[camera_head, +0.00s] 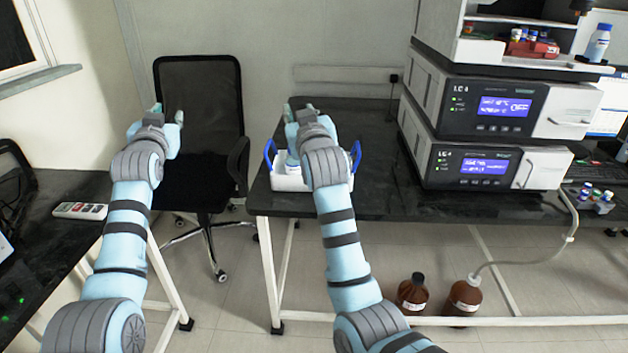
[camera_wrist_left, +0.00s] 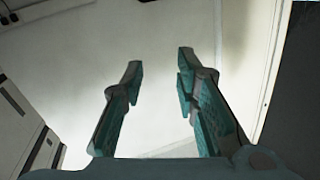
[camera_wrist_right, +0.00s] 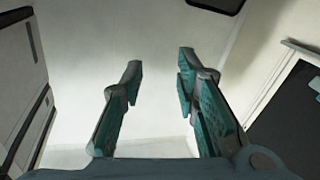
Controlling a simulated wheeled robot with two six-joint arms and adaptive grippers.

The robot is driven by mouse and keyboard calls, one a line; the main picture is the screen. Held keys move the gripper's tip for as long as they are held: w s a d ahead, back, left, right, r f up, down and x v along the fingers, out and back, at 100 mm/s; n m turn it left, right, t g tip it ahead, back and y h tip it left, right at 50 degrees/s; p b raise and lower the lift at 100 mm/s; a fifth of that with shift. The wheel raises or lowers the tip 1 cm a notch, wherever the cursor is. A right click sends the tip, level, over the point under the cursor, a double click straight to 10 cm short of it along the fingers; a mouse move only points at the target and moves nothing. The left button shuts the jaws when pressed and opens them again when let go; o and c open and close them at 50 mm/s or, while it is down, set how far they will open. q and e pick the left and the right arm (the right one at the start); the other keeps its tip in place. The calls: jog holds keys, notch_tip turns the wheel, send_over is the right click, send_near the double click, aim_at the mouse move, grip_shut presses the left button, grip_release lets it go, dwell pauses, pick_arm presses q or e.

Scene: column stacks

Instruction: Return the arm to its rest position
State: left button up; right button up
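My left gripper (camera_head: 168,113) is raised in front of the black office chair in the head view. In the left wrist view (camera_wrist_left: 160,62) its two fingers stand apart with nothing between them. My right gripper (camera_head: 299,110) is raised in front of the dark bench, above and beyond a white tray in the head view. In the right wrist view (camera_wrist_right: 160,62) its fingers are also apart and empty. Both arms reach forward, and both wrist views face pale walls.
The white tray (camera_head: 283,183) with blue handles stands at the bench's (camera_head: 385,205) front left, partly hidden by my right arm. Stacked LC instruments (camera_head: 480,165) stand to its right. A black chair (camera_head: 200,90) stands left. Brown bottles (camera_head: 462,299) are on the floor. A remote-like object (camera_head: 80,211) lies on the left table.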

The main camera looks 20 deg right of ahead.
jog(key=s, duration=0.4)
jog(key=shift+s+d, duration=0.1)
jog(key=shift+s, duration=0.1)
